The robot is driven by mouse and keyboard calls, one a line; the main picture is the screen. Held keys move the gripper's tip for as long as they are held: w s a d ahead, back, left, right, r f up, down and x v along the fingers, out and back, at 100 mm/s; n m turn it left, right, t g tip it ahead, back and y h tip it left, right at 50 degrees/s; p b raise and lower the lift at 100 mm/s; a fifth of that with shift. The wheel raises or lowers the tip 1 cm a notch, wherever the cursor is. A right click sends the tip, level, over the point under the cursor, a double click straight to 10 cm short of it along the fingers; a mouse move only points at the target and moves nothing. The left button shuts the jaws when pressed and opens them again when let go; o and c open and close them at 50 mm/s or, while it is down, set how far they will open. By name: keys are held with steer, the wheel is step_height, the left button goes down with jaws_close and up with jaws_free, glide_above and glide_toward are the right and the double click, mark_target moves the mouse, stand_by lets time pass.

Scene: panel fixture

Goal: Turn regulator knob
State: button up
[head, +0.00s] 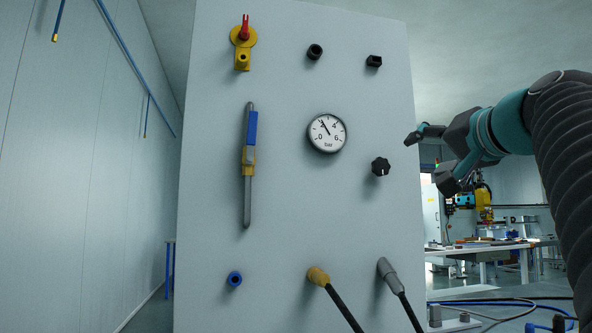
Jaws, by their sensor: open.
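The regulator knob, a black fluted knob (380,167), sits on the right side of the grey panel (290,200), below and to the right of a round white pressure gauge (327,132). The gauge needle points up and to the left. My gripper (425,160) is open and empty at the panel's right edge. Its fingers point left towards the panel. It is to the right of the knob and does not touch it in this view. How far it stands in front of the panel is hard to tell.
A yellow valve with a red handle (242,42) is at the panel's top left, above a blue-handled lever valve (250,145). Black fittings (314,51) are along the top. Two plugged cables (340,305) hang from the bottom. A workbench (485,250) stands behind at right.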

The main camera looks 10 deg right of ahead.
mark_target(382, 167)
steer(key=w+n+p, duration=0.1)
steer(key=w+n, duration=0.2)
steer(key=w, duration=0.1)
steer(key=w+a+n+p, duration=0.1)
steer(key=w+n, duration=0.1)
steer(key=w, duration=0.3)
steer(key=w+n+p, duration=0.1)
steer(key=w+n, duration=0.2)
steer(key=w, duration=0.1)
steer(key=shift+w+a+n+y, duration=0.3)
steer(key=shift+w+a, duration=0.05)
steer(key=shift+w, duration=0.05)
steer(key=c, duration=1.2)
